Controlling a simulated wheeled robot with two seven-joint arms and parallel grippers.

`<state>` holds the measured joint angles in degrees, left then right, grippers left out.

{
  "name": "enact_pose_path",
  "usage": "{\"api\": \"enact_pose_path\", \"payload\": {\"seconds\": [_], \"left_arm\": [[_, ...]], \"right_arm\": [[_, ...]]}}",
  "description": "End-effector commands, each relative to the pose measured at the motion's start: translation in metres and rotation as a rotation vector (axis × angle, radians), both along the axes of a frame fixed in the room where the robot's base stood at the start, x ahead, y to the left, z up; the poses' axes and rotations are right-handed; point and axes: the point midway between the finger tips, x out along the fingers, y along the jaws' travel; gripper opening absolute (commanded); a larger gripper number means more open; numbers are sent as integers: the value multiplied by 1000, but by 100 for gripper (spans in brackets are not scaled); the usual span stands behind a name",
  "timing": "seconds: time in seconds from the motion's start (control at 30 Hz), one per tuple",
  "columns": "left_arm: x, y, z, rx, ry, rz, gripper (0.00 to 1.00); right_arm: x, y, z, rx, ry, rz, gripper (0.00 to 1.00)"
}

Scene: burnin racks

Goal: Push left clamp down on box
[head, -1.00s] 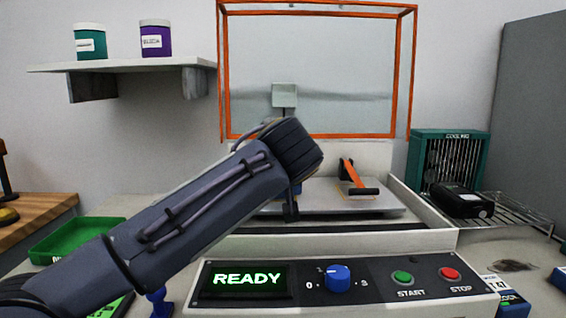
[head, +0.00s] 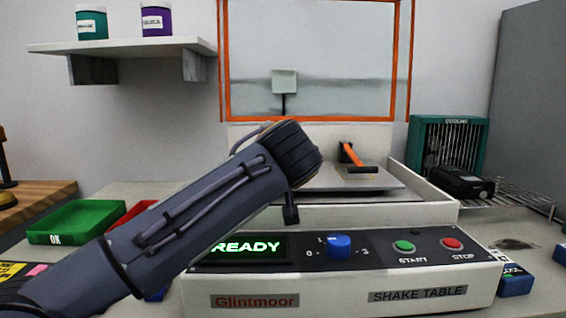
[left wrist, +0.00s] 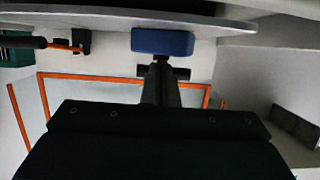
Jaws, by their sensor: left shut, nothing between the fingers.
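My left arm crosses the head view from lower left, and its wrist hides the left clamp and most of the plate's left side. In the left wrist view, which looks upside down, my left gripper (left wrist: 161,75) is shut and empty, its dark fingers just short of a blue box (left wrist: 163,42) on the plate. I cannot tell whether they touch anything. The left clamp cannot be picked out clearly. Another clamp with an orange handle and black grip (head: 349,155) stands on the plate (head: 385,182) at the right; its handle also shows in the wrist view (left wrist: 65,47). My right gripper is out of view.
The shake table's front panel (head: 430,294) has a READY display, blue knob (head: 339,246), green START and red STOP buttons. An orange-framed guard (head: 398,60) stands behind. A green tray (head: 75,221) is at left and a cooling rack (head: 448,148) at right.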

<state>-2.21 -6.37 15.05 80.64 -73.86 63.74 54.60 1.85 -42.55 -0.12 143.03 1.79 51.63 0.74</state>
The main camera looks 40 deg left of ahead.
Motion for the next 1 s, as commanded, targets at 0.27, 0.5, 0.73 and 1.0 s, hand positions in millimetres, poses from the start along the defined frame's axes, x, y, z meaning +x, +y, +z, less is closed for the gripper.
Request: {"api": "enact_pose_path", "payload": {"seconds": [0.27, 0.5, 0.73, 1.0], "left_arm": [[-2, -1, -8, -5, 24, 10, 0], [-32, -27, 13, -1, 9, 2, 0], [-55, -46, 25, 2, 0, 2, 0], [-61, -51, 27, 3, -3, 1, 0]], "right_arm": [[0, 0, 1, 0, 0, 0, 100], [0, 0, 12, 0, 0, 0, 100], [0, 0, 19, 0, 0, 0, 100], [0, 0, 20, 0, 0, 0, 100]]}}
